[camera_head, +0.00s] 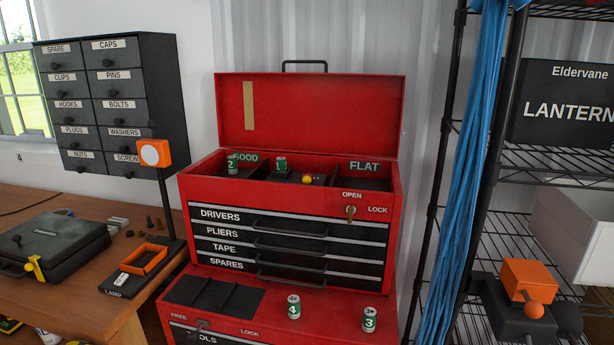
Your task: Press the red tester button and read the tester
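The red toolbox (311,110) stands with its lid open. In its top tray, a green-and-white cell marked 2 (232,164) stands by the GOOD label. Another green cell (281,164) stands in the middle compartment, with a small yellow ball (307,180) beside it on a dark shape, possibly the tester. I cannot make out a red button or a reading. The FLAT compartment (366,184) looks empty. Cells marked 4 (293,306) and 3 (369,319) stand on the lower red chest (335,298). I can identify neither gripper in view.
An orange-headed lamp (166,152) stands on the wooden bench (60,318) at left, near a dark case (55,244). Blue strands (465,170) hang by a black rack at right. A dark, orange-topped object (527,280) is at lower right.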

